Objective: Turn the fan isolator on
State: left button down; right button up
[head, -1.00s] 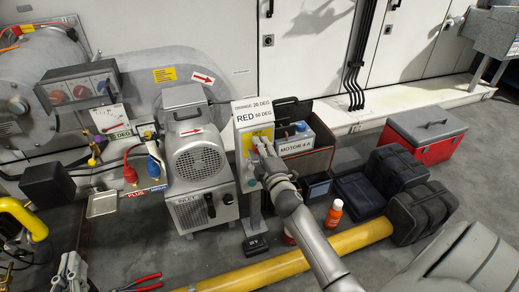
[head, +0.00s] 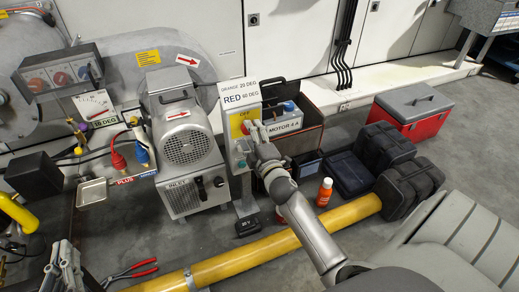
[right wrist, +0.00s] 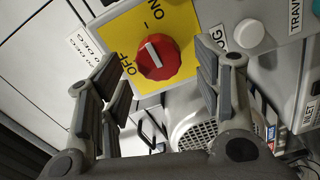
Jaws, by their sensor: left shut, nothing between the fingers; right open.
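The fan isolator is a red rotary knob (right wrist: 152,57) with a white bar on a yellow plate (right wrist: 187,18) marked OFF and ON. Its white bar is tilted, and I cannot tell for sure which mark it points to. My left gripper (head: 62,262) is shut and empty at the lower left.
The fan motor (head: 186,140) stands left of the post. A yellow pipe (head: 250,256), an orange bottle (head: 324,192) and red-handled pliers (head: 133,271) lie or stand in front.

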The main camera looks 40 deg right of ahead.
jog(key=v, duration=0.9)
jog(key=shift+s, duration=0.2)
